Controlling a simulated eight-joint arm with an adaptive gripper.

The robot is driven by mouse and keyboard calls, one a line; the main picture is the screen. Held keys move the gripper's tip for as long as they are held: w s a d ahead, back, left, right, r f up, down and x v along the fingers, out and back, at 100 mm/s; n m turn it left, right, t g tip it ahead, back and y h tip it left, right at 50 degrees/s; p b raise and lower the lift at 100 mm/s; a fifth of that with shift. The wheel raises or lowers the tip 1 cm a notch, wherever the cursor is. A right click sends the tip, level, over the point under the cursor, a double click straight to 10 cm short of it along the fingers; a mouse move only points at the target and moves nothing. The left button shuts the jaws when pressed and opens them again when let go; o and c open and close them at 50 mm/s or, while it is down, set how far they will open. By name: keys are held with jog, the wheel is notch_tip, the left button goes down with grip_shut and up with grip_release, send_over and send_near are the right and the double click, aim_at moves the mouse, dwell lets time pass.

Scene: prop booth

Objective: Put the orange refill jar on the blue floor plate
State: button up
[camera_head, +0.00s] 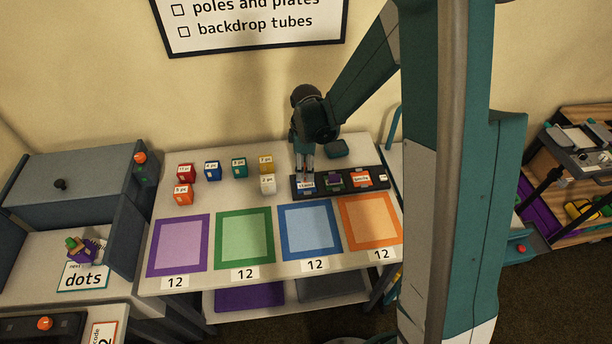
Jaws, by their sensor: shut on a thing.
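My gripper (306,176) points down over the left end of a black tray (340,190) on the table. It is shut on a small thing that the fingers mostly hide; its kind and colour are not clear. A blue piece with a pale label (305,186) shows in the tray right below the fingertips. I cannot make out a clear orange jar. A small orange cube (183,196) stands at the table's left, and an orange-red piece (361,178) lies in the tray. The blue square (309,204) lies flat at the front of the table, bare, with a light blue middle.
Purple (153,250), green (219,240) and orange (346,208) squares flank the blue one, all bare. Several small cubes, including a blue one (212,171), stand behind them. A dark rounded object (337,147) sits behind the tray. A grey cabinet (75,185) stands at left.

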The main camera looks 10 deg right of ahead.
jog(key=shift+f, duration=1.8)
jog(key=shift+f+b, duration=0.2)
jog(key=shift+b, duration=0.1)
jog(key=o, duration=0.9)
jog(key=shift+r, duration=0.1)
jog(key=shift+r, duration=0.1)
jog(key=shift+r+p, duration=0.6)
jog(key=shift+r, duration=5.45)
